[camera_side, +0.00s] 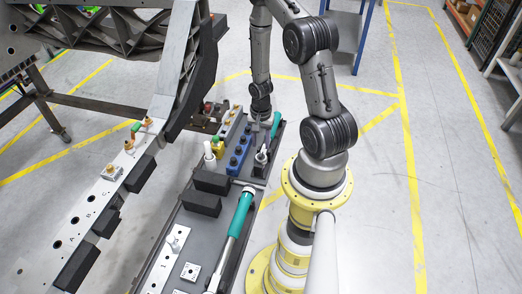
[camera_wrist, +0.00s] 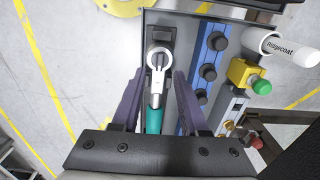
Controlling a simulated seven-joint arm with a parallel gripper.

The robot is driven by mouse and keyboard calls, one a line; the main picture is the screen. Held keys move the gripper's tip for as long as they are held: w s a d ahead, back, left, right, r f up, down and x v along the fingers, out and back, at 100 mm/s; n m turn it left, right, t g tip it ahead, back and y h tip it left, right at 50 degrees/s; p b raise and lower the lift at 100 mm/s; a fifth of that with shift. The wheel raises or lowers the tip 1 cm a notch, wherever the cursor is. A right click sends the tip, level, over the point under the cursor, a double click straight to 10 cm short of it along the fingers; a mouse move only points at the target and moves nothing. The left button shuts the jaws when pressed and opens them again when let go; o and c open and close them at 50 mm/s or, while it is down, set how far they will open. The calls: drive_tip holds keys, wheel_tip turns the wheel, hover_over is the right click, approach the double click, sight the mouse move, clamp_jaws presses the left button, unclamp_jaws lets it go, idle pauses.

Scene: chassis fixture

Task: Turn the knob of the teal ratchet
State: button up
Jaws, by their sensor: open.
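The teal ratchet's handle (camera_wrist: 154,121) lies between the two fingers of my gripper (camera_wrist: 158,78) in the wrist view. Its pale ring-shaped head (camera_wrist: 158,60) is just past the fingertips, over a dark holder (camera_wrist: 160,36). My gripper is open, with a finger on each side of the ratchet and visible gaps to both. In the side view the teal handle (camera_side: 276,123) shows at the far end of the dark tray, beside my gripper, whose fingers are too small to make out there. A separate knob on the head cannot be made out.
A blue block with black knobs (camera_wrist: 208,71) stands close to the right finger. Beyond it are a yellow box with a green button (camera_wrist: 248,76) and a white tube (camera_wrist: 285,47). A longer teal-handled wrench (camera_side: 240,213) lies nearer on the tray (camera_side: 205,237), beside black blocks (camera_side: 202,204).

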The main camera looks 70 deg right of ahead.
sight(261, 154)
drive_tip(key=shift+f, duration=2.25)
clamp_jaws()
